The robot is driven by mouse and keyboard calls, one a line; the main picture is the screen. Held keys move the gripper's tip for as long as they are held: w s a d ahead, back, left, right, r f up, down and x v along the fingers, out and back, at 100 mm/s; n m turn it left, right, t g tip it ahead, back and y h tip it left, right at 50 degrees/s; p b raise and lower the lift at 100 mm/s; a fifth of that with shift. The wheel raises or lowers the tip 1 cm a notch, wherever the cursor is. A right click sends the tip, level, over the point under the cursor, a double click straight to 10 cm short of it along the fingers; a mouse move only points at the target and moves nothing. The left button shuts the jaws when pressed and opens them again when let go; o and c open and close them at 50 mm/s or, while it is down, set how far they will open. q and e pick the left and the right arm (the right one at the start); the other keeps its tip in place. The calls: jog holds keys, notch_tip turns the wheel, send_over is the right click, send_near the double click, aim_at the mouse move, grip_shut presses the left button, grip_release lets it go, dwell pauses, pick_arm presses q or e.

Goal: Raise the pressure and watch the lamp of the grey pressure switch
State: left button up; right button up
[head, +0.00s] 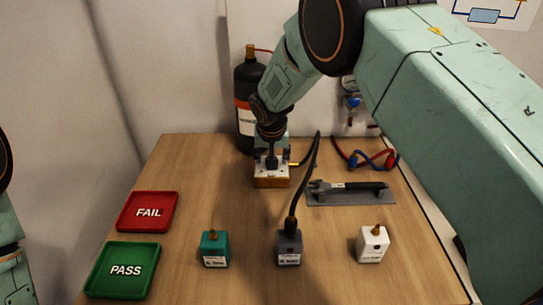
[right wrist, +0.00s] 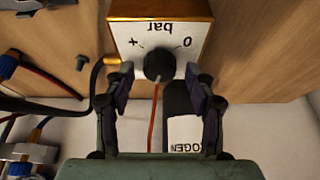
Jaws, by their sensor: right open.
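The grey pressure switch (head: 289,248) stands upright on the table with a black hose or cable (head: 303,188) attached on top. I cannot make out a lit lamp on it. A control box (head: 271,182) marked "bar" stands farther back, and its black knob (right wrist: 159,66) has + and 0 marks beside it. My right gripper (head: 271,158) is over this box. In the right wrist view its open fingers (right wrist: 160,82) are on either side of the knob; I cannot tell whether they touch it. My left gripper is out of view; only part of its arm shows.
A teal switch (head: 214,250) and a white switch (head: 372,244) flank the grey one. A FAIL tray (head: 128,220) and a PASS tray (head: 100,283) lie at the left. A wrench (head: 345,186) rests on a grey holder (head: 350,199). A black cylinder (head: 247,90) stands behind.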

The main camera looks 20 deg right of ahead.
jog(key=v, duration=1.2)
jog(key=shift+w, duration=0.1)
